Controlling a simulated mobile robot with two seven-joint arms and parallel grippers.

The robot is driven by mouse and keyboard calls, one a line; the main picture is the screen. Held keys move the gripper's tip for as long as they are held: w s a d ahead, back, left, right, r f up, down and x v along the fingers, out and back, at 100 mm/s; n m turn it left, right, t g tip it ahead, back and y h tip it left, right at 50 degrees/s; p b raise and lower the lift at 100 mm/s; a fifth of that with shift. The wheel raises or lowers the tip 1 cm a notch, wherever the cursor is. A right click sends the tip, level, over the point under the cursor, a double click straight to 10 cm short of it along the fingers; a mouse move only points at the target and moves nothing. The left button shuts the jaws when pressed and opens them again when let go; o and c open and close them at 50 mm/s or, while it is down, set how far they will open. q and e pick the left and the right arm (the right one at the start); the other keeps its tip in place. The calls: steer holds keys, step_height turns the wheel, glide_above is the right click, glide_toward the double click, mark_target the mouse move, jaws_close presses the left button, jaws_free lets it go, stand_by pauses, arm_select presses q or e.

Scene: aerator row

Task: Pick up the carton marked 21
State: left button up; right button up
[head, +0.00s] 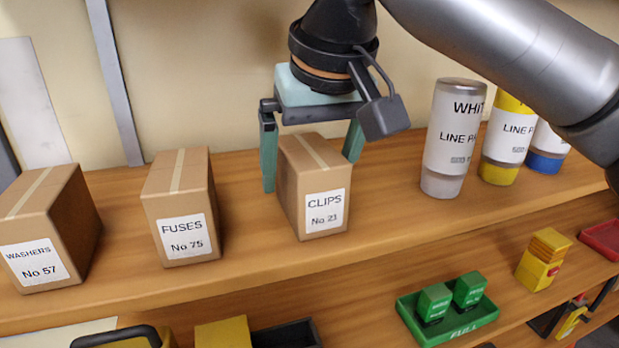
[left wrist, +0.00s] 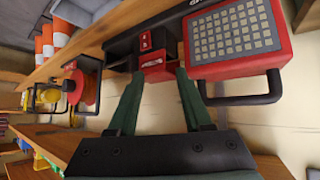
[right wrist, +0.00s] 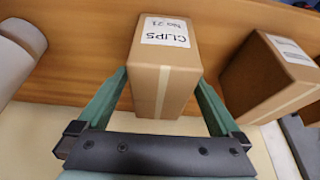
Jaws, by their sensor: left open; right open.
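The carton marked CLIPS No 21 (head: 312,185) is a brown box with a tape strip and a white label. It stands upright on the upper wooden shelf, and also shows in the right wrist view (right wrist: 163,75). My right gripper (head: 309,174) is open above and around it, with one green finger at each side. The fingertips reach down beside the carton's sides; I cannot tell if either touches. My left gripper (left wrist: 159,78) is open and empty in the left wrist view, facing other goods, and is outside the head view.
On the same shelf, the FUSES No 75 carton (head: 180,208) and WASHERS No 57 carton (head: 48,230) stand left. Line paint cans (head: 455,140) stand right. A green tray (head: 447,321) sits on the shelf below. A red-framed panel (left wrist: 237,38) is near my left gripper.

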steer(key=shift+c, duration=0.2)
steer(key=shift+r, duration=0.1)
jaws_close()
stand_by(0.4)
